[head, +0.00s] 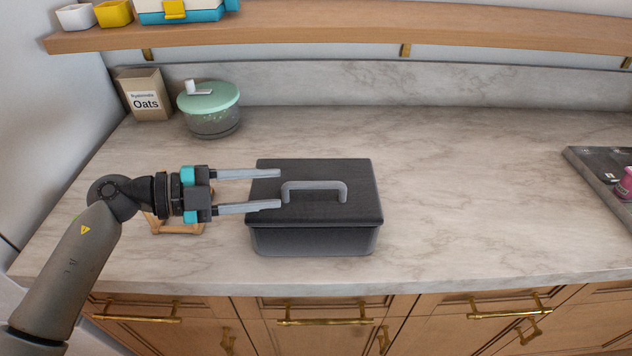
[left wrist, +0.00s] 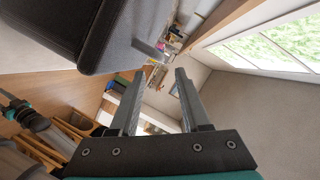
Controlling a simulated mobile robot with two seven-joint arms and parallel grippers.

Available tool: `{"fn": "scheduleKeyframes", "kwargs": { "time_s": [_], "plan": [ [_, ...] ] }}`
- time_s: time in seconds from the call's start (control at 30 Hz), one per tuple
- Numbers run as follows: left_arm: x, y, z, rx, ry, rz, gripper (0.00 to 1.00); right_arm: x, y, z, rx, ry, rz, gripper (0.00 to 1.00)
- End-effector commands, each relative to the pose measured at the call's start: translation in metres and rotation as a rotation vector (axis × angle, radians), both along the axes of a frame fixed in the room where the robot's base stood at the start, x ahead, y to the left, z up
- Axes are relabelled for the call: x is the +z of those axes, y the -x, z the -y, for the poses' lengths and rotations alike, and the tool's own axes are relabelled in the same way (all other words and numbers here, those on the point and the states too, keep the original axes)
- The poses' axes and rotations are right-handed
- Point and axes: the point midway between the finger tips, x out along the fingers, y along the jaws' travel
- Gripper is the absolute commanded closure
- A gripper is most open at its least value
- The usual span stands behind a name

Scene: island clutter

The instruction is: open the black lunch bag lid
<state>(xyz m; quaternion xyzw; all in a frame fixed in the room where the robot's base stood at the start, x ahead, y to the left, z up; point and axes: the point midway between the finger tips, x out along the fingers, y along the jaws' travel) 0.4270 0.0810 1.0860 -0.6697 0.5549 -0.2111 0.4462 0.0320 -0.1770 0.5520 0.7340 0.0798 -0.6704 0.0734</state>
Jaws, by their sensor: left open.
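The black lunch bag (head: 312,240) stands upright on the marble counter in the head view. Its lid (head: 335,213) is closed, with a grey handle (head: 315,186) on top. My left gripper (head: 280,190) comes in from the left with its jaws open. In the head view its fingertips overlap the left part of the lid, just left of the handle, with nothing between them. The left wrist view shows the open fingers (left wrist: 157,98), and the dark bag (left wrist: 85,30) at upper left, apart from them.
A wooden trivet-like piece (head: 185,228) lies partly hidden under my left gripper. An oats package (head: 145,95) and a green-lidded container (head: 209,108) stand at the back left. A wooden shelf (head: 300,38) runs above. A dark cooktop (head: 600,165) is at right; counter between is clear.

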Motion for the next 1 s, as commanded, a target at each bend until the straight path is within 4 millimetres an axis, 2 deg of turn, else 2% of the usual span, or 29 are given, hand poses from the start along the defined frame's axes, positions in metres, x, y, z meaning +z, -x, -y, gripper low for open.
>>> {"fn": "scheduleKeyframes", "kwargs": {
  "time_s": [0.03,0.2,0.4,0.6,0.87,1.0],
  "plan": [
    [-0.001,-0.003,0.012,-0.003,0.005,0.0,0.53,0.0,0.0,0.002,0.001,0.003,0.0,0.5],
    [-0.008,-0.013,0.043,-0.002,0.005,0.001,0.53,0.0,0.0,0.009,0.001,0.012,0.001,0.5],
    [-0.015,-0.022,0.07,-0.001,0.002,-0.001,0.53,0.0,-0.001,0.013,-0.004,0.017,0.002,0.5],
    [-0.018,-0.025,0.081,-0.001,0.001,-0.001,0.53,-0.001,-0.001,0.013,-0.006,0.017,0.002,0.5],
    [-0.019,-0.026,0.082,0.0,0.0,-0.001,0.53,-0.001,-0.002,0.013,-0.005,0.017,0.002,0.5],
    [-0.019,-0.026,0.082,0.0,0.0,0.0,0.66,-0.001,-0.002,0.013,-0.005,0.016,0.003,0.5]
  ]
}}
